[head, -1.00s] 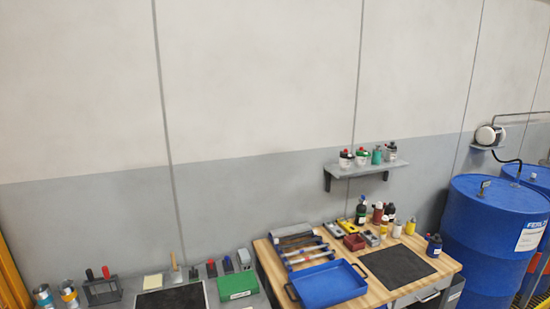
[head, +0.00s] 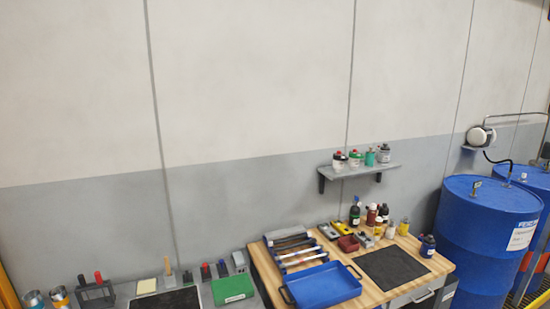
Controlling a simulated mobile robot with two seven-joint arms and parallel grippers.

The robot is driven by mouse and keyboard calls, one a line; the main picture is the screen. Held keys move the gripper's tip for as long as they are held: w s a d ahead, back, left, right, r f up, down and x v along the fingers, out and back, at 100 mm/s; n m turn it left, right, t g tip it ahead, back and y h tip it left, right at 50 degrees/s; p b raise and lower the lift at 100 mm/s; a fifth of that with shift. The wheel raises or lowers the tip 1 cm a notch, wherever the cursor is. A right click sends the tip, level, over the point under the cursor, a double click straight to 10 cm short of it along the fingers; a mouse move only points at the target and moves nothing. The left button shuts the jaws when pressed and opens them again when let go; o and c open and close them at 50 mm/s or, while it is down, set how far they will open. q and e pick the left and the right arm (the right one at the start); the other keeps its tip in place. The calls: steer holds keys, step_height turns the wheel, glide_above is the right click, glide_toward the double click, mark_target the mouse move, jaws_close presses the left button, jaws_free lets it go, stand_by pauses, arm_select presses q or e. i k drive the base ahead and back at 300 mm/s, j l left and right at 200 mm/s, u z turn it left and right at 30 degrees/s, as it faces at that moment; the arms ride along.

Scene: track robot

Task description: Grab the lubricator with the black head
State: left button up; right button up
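Several small lubricators stand upright in a row on the grey wall shelf (head: 345,174). The leftmost lubricator (head: 339,161) is pale with a reddish, dark top. The rightmost lubricator (head: 384,155) is pale with a top that looks dark, with some red. They are too small to tell for sure which head is black. Neither of my grippers is in view.
Below the shelf, a wooden workbench (head: 390,297) holds a blue tray (head: 325,284), a black mat (head: 392,269) and several bottles (head: 371,215). A grey bench with tools and a green box (head: 232,288) is at left. Blue drums (head: 485,235) stand at right.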

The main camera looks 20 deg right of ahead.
mark_target(338, 163)
steer(key=i+l, duration=1.3)
steer(key=i, duration=0.2)
steer(key=i+l+z, duration=0.1)
steer(key=i+l, duration=1.15)
steer(key=i, duration=0.2)
